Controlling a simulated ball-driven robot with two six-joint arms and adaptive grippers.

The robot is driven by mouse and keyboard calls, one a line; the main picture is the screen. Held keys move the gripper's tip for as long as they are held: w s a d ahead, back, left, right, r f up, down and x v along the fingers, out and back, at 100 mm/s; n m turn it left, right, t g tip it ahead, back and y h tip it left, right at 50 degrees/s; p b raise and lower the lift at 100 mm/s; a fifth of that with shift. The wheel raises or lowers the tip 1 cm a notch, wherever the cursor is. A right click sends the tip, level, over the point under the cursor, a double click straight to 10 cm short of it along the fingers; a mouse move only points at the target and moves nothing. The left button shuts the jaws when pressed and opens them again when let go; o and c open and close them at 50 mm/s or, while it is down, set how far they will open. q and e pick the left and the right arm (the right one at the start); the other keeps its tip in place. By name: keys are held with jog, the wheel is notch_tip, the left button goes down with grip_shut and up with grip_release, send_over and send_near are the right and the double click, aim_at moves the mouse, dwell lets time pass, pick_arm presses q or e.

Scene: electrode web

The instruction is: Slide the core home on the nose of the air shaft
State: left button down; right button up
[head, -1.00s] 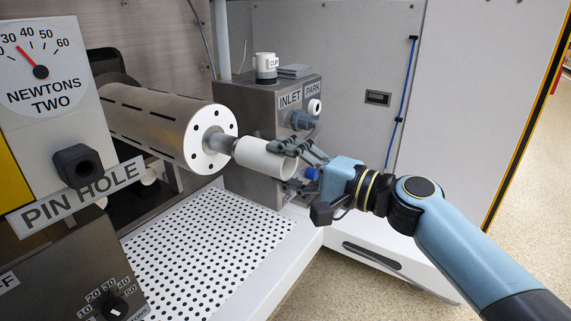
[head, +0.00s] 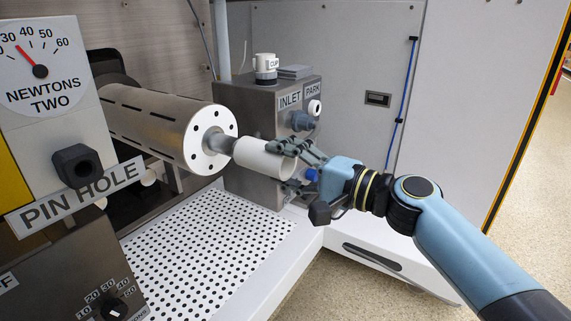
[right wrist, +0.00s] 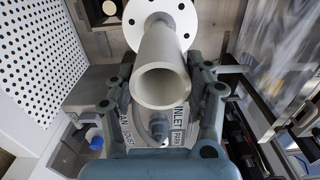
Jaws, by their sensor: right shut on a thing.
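The core is a short white tube (head: 262,158), held nearly level by my right gripper (head: 292,168). In the right wrist view the core (right wrist: 160,65) lies between the two fingers (right wrist: 165,105), its open near end facing the camera. The air shaft (head: 165,122) is a slotted metal cylinder with a white drilled end face (head: 211,140). Its narrower grey nose (head: 222,143) points toward the core. The core's far end is at the nose tip; I cannot tell how far the nose is inside it. My left gripper is not in view.
A steel box (head: 262,120) with INLET and PARK labels and a fitting stands behind the core, a cup (head: 265,68) on top. A perforated white tray (head: 205,245) lies below, clear. A PIN HOLE panel (head: 75,195) is at the left.

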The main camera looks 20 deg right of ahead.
aim_at(250, 154)
jog(key=shift+x, duration=1.3)
jog(key=shift+b+x, duration=0.4)
jog(key=shift+x, duration=2.2)
jog(key=o, duration=1.4)
jog(key=shift+c, duration=0.2)
jog(key=shift+s, duration=0.1)
jog(key=v, duration=1.1)
jog(key=shift+s+d, duration=0.3)
